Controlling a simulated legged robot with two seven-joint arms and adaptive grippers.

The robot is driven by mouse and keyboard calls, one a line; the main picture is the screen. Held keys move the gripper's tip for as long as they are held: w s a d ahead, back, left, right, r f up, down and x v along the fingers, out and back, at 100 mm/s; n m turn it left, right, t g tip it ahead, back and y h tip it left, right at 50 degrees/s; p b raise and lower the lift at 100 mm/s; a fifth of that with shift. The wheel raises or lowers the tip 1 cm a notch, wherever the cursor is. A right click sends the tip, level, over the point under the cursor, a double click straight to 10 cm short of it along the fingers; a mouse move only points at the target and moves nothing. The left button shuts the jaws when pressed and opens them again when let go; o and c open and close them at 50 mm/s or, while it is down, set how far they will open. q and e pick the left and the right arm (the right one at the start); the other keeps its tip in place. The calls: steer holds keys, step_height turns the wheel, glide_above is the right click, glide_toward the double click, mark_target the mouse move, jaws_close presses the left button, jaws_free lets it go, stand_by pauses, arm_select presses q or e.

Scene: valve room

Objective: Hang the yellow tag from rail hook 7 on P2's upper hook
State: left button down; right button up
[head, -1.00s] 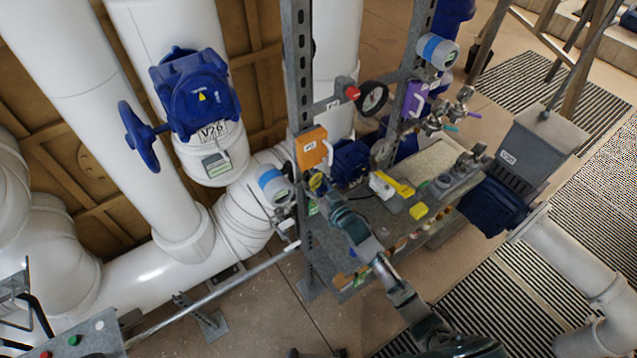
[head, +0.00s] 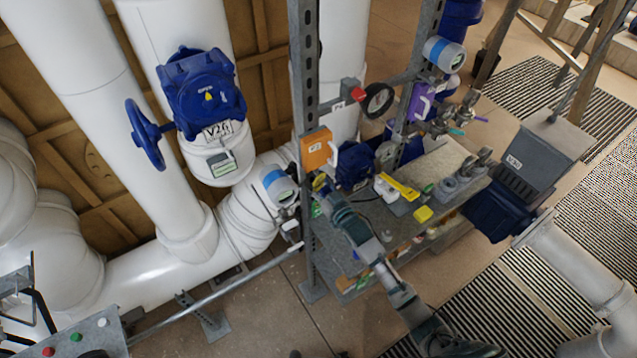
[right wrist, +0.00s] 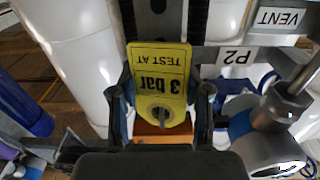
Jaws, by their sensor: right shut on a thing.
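My right gripper (head: 323,188) is at the near upright post, just below the orange box. In the right wrist view its fingers (right wrist: 160,100) are shut on the yellow tag (right wrist: 160,72). The tag reads "TEST AT 3 bar" upside down, and its eyelet end is nearest the gripper. In the head view only a small yellow patch of it shows at the fingertips. The P2 label (right wrist: 237,58) is on the grey bracket, right of the tag in the wrist view. I cannot make out P2's upper hook or whether the tag touches it. My left gripper is out of view.
The orange box (head: 315,149) is on the post (head: 304,80) above the gripper. A round gauge (head: 379,100) and red cap (head: 358,94) are above right. A grey-blue transmitter (head: 277,187) is close left. The bench (head: 440,160) holds yellow items and fittings. A VENT label (right wrist: 279,17) is upper right.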

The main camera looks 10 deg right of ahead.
stand_by(0.3)
steer(key=o, duration=1.1)
steer(key=shift+w+f, duration=0.1)
steer(key=shift+w, duration=0.1)
